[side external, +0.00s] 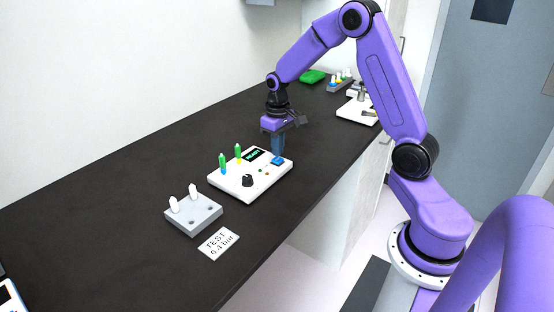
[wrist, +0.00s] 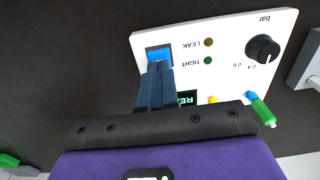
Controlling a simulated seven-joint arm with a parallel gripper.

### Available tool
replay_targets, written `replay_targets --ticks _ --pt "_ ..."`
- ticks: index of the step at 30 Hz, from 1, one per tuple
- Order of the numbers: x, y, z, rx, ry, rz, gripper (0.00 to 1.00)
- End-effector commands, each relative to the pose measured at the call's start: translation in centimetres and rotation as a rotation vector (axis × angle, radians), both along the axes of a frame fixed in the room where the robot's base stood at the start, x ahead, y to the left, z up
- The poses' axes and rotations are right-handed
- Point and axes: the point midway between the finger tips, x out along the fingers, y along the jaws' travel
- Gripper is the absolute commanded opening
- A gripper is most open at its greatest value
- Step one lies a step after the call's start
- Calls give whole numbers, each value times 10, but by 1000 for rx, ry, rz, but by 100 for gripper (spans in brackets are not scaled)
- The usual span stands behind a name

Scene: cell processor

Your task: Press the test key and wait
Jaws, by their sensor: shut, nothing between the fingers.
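A white tester box (side external: 250,180) stands on the dark bench, with a black knob (side external: 247,181), a lit display (side external: 252,156) with green text and a blue key (side external: 280,161). In the wrist view the blue key (wrist: 159,54) lies right by my fingertips, which partly cover it. My gripper (side external: 278,150) points down over the key with its fingers together and empty; it also shows in the wrist view (wrist: 158,68). I cannot tell whether the tips touch the key. The LEAK lamp (wrist: 209,42) and the TIGHT lamp (wrist: 208,61) look dim.
A grey block (side external: 194,214) with two white pegs and a card (side external: 218,243) reading "TEST 0.4 bar" lie in front. More devices (side external: 358,110) stand at the far end. The bench left of the tester is clear.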

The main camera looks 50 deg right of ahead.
Motion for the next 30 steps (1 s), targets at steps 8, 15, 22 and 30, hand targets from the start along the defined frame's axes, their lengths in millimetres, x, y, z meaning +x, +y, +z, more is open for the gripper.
replay_targets --ticks 8,15,22,30 --pt "0 0 -10 0 3 1 0" --pt "0 0 -18 0 0 1 0" --pt "0 0 -19 0 1 0 0" --pt "0 0 -17 0 0 0 0"
